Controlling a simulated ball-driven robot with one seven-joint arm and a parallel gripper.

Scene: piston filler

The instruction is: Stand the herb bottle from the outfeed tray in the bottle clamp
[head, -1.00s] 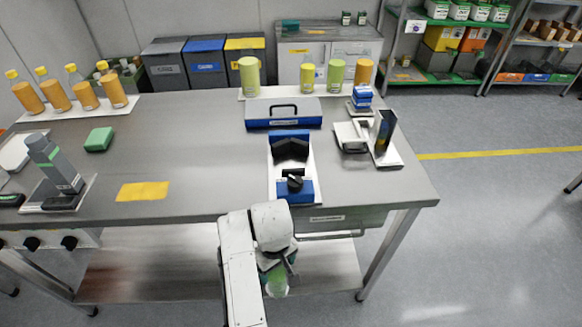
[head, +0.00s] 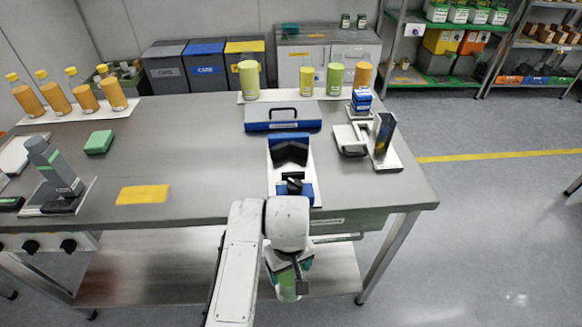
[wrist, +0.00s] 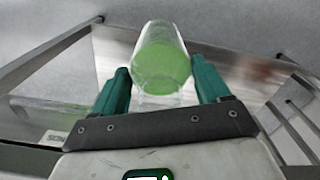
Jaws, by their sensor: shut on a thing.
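My gripper (wrist: 160,88) is shut on a clear bottle with green contents (wrist: 162,66), which lies between its two green fingers in the wrist view. In the head view the green of that bottle (head: 288,292) shows below my wrist, in front of the table's front edge and mostly hidden by my arm. The bottle clamp (head: 291,150), blue with black V-shaped jaws and a black knob, stands on a white base plate on the table, beyond my gripper. No bottle stands in its jaws. The outfeed tray (head: 268,97) at the back carries several yellow, green and orange containers.
A blue case (head: 283,117) lies behind the clamp. A white device (head: 348,139) and a dark upright panel (head: 384,133) stand to its right. A yellow cloth (head: 142,194) and a green block (head: 98,141) lie left. Orange bottles (head: 54,96) stand back left. The table middle is clear.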

